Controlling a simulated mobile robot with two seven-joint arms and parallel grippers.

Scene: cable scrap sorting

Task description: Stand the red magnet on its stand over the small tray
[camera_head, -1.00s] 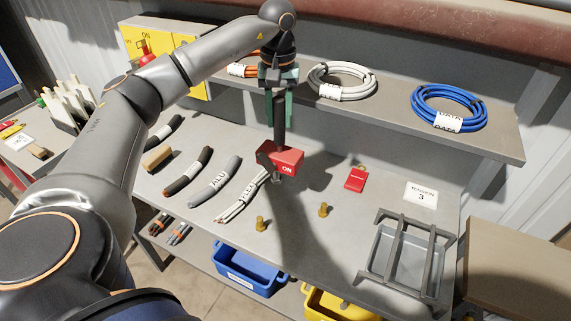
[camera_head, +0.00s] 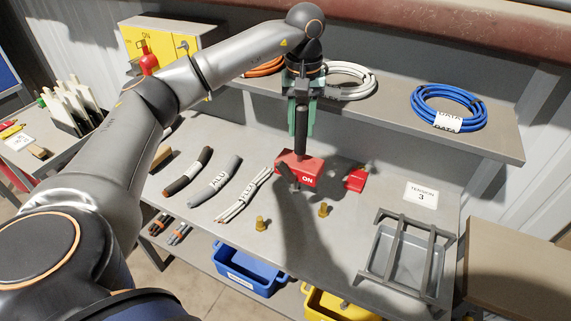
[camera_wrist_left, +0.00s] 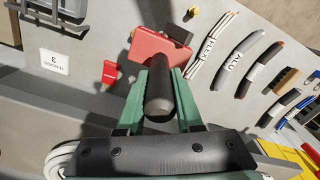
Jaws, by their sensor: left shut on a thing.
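The red magnet (camera_head: 297,170), marked ON, hangs upright by its black handle (camera_head: 301,128) above the bench. My left gripper (camera_head: 301,132) is shut on the handle. In the left wrist view the green fingers (camera_wrist_left: 160,98) sit on both sides of the handle, and the red block (camera_wrist_left: 154,52) lies beyond it. The small tray (camera_head: 392,262) is on the bench at the right, with a grey stand (camera_head: 402,228) of bars over it. The magnet is left of and behind the stand, apart from it. My right gripper is not in view.
A red tag (camera_head: 355,180) and a TENSION 3 card (camera_head: 421,194) lie behind. Labelled cable pieces (camera_head: 215,182) lie left. A shelf with a blue coil (camera_head: 447,107) runs behind.

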